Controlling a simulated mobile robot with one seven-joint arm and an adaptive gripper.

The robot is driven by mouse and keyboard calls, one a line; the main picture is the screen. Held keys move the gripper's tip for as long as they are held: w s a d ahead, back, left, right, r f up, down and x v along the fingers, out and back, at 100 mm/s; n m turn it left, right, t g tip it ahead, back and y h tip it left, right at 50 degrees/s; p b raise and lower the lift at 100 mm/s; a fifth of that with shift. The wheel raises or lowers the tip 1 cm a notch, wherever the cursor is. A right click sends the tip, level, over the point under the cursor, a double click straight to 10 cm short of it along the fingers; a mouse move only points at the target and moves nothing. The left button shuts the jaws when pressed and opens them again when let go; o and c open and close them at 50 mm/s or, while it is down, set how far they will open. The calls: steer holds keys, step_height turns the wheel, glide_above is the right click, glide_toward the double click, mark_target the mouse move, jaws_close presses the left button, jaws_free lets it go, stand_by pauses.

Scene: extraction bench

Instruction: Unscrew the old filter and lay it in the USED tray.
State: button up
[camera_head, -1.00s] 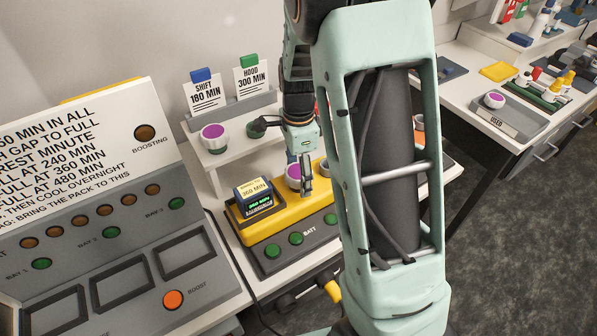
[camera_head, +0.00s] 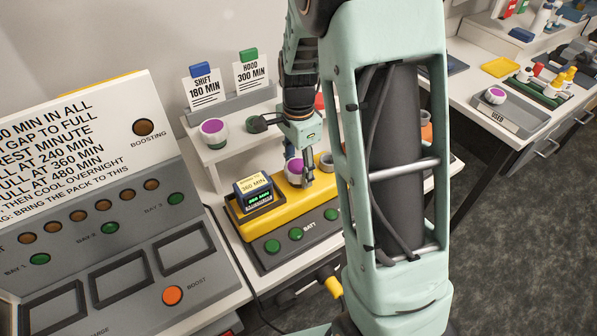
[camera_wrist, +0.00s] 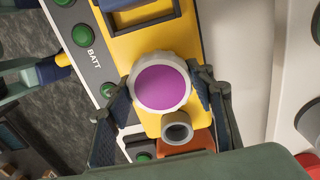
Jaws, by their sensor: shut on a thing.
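The filter (camera_head: 293,168), a white ring with a purple face, is at the yellow unit (camera_head: 268,219) on the bench. It also shows in the wrist view (camera_wrist: 162,87). My gripper (camera_head: 307,180) is shut on it, with one finger on each side in the wrist view (camera_wrist: 166,100). I cannot tell whether the filter still touches its seat. A bare grey round port (camera_wrist: 177,126) is beside it on the unit. The USED tray (camera_head: 519,125) is on the right-hand bench and holds another purple-faced filter (camera_head: 495,96).
A battery pack (camera_head: 254,187) marked 360 MIN sits at the unit's left end. A purple-faced filter (camera_head: 214,132) stands on the white shelf. The charger panel (camera_head: 120,235) is at left. A floor gap separates the benches. A green rack (camera_head: 540,87) with bottles is behind the tray.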

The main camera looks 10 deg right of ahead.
steer(key=n, duration=0.4)
steer(key=shift+b, duration=0.4)
steer(key=n, duration=0.3)
steer(key=shift+n, duration=0.3)
steer(key=n, duration=0.3)
steer(key=shift+n+b, duration=0.3)
steer(key=shift+b, duration=0.1)
steer(key=n, duration=0.3)
steer(key=shift+n, duration=0.3)
steer(key=n, duration=0.4)
steer(key=shift+r+n, duration=0.1)
steer(key=shift+n, duration=0.3)
steer(key=n+p, duration=0.1)
steer(key=n, duration=0.4)
steer(key=shift+p, duration=0.3)
